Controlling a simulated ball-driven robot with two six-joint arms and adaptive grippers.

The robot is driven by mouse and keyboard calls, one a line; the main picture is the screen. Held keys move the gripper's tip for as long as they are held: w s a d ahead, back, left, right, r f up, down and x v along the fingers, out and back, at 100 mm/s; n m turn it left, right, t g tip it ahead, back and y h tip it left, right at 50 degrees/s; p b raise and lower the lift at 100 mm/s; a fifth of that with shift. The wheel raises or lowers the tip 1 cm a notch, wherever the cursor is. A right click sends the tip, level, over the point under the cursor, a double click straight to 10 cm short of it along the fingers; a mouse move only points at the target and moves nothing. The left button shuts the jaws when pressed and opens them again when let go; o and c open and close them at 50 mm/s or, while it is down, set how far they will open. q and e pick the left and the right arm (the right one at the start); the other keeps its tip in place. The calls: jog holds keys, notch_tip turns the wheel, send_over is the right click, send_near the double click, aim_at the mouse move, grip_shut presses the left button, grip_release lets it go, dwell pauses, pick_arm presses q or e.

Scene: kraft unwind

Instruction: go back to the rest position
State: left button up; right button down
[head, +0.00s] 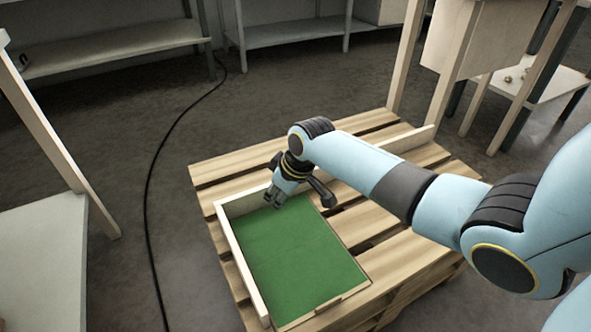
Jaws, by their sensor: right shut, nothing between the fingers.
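My right arm comes in from the right and reaches over a wooden pallet (410,262). My right gripper (273,203) is shut and empty, above the far left part of a green mat (295,255). Whether its fingertips touch the mat is hard to tell. The green mat lies flat on the pallet with nothing on it. My left gripper is out of view.
A pale wooden rail (243,268) runs along the mat's left side, and another lies along the back. A black cable (150,180) crosses the dark floor at left. Shelves (120,42) stand behind, and a wooden stand (468,50) stands back right.

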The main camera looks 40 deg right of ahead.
jog(key=shift+s, duration=0.1)
dwell(0.4)
jog(key=s+a+r+m+g+h, duration=0.1)
jog(key=s+r, duration=0.4)
jog(key=s, duration=0.4)
jog(key=s+a+r+m, duration=0.1)
jog(key=s+r, duration=0.4)
jog(key=s, duration=0.4)
jog(key=s+a+r+g+h, duration=0.1)
jog(key=s+r, duration=0.4)
jog(key=s, duration=0.4)
jog(key=s+d+f+p, duration=0.1)
jog(key=s+f, duration=0.1)
jog(key=f, duration=1)
jog(key=s+d+f+p, duration=0.1)
jog(key=s+f+p, duration=0.1)
jog(key=f, duration=0.9)
jog(key=s+f+g, duration=0.1)
jog(key=s+f, duration=0.5)
jog(key=s, duration=0.3)
jog(key=s+d+f+m+g+p, duration=0.1)
jog(key=s+f, duration=0.5)
jog(key=s, duration=0.3)
jog(key=shift+f, duration=0.35)
